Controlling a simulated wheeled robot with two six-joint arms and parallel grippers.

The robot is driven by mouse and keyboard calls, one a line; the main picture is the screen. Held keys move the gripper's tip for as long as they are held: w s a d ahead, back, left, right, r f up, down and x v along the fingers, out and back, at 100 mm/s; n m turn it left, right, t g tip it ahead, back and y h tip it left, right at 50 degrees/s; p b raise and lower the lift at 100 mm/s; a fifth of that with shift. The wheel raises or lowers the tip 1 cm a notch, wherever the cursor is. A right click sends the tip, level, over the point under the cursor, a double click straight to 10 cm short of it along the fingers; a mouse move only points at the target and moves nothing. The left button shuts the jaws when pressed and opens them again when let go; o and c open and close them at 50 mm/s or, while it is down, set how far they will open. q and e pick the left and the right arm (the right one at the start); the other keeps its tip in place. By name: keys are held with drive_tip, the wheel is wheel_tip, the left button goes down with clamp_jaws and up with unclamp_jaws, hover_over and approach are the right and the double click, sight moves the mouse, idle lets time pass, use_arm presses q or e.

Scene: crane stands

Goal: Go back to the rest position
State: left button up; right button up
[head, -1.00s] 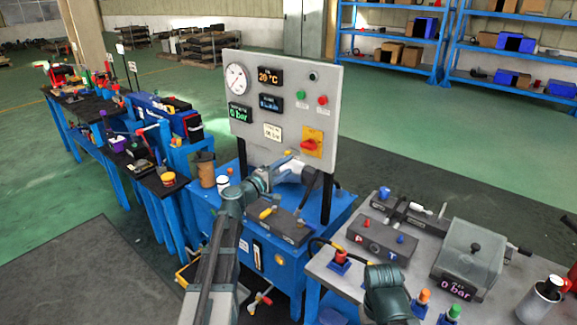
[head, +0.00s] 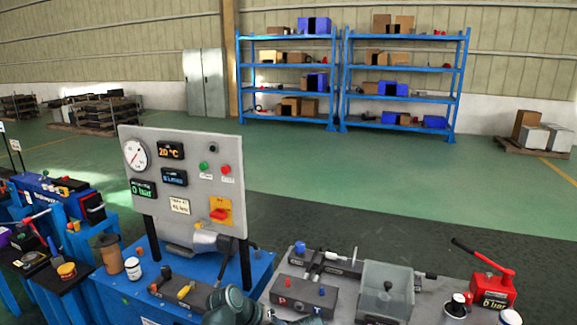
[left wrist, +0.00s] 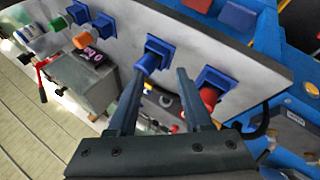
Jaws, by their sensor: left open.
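My left gripper (left wrist: 161,75) is open in the left wrist view, with its two fingers spread and no object clearly held. Its fingertips overlap the picture of a grey bench (left wrist: 240,70) with a blue fitting (left wrist: 152,53) and a red-topped blue fitting (left wrist: 210,92). I cannot tell how far the fingertips are from them. In the head view, a teal-grey arm link of mine (head: 232,302) shows at the bottom centre. No fingertips of mine can be made out there. My right gripper is not in view.
A gauge panel (head: 205,155) stands on a blue stand (head: 262,270) at centre left. To the right, a grey bench carries a clear-sided box (head: 388,295) and a red hand pump (head: 492,288). Blue shelves (head: 290,68) stand far back. The green floor between is clear.

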use_arm(q)
drive_tip(key=s+a+f+m+g+y, duration=0.1)
drive_tip(key=s+m+g+y, duration=0.1)
drive_tip(key=s+y, duration=0.2)
drive_tip(key=s+a+f+m+g+y+p, duration=0.1)
drive_tip(key=s+y, duration=0.3)
drive_tip(key=s, duration=0.6)
drive_tip(key=shift+s+a+m+g, duration=0.25)
drive_tip(key=shift+a+m+g, duration=0.15)
drive_tip(key=shift+a+m, duration=0.3)
drive_tip(key=shift+f, duration=0.1)
drive_tip(key=shift+c, duration=0.3)
